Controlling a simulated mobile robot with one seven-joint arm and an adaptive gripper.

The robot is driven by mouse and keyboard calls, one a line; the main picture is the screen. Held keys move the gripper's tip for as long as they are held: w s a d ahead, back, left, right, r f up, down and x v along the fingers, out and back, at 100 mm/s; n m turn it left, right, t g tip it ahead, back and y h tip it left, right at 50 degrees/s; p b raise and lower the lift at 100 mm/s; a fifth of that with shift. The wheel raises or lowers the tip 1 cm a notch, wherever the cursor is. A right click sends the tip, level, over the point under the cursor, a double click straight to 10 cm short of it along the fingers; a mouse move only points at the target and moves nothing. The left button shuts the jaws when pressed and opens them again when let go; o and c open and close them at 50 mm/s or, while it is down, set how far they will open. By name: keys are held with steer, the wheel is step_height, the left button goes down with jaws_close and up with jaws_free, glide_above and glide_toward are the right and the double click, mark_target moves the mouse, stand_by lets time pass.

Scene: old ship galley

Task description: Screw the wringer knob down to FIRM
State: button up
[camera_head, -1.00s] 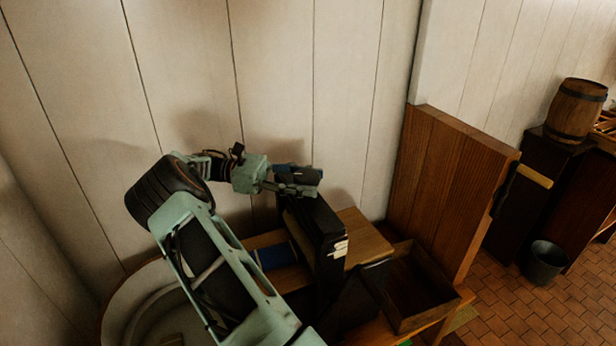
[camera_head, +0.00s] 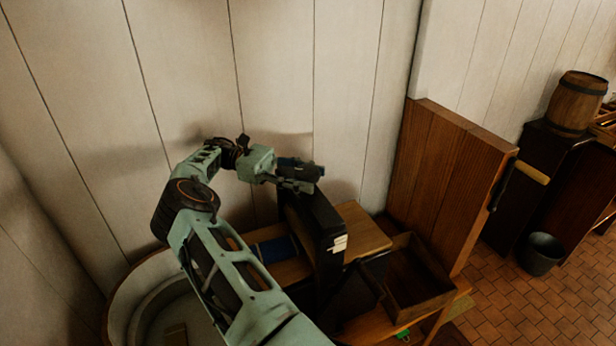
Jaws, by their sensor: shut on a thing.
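The wringer (camera_head: 322,225) is a tall dark frame standing on the wooden bench. Small pale tags (camera_head: 339,243) show on its side; no lettering can be read. My gripper (camera_head: 304,178) is at the top of the frame, reaching in from the left with its fingers roughly level. It is shut on the wringer knob, which the dark fingers hide, so the knob's turn and height cannot be told.
A blue item (camera_head: 272,252) lies on the bench left of the wringer. An open wooden tray (camera_head: 415,308) stands at right, before an upright wooden panel (camera_head: 440,185). A round pale tub (camera_head: 125,300) is at lower left. The plank wall is close behind.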

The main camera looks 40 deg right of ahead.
mark_target(308, 171)
steer(key=o, duration=1.2)
steer(key=shift+r, duration=0.15)
step_height(308, 171, up, 10)
steer(key=shift+f, duration=0.1)
steer(key=shift+c, duration=0.7)
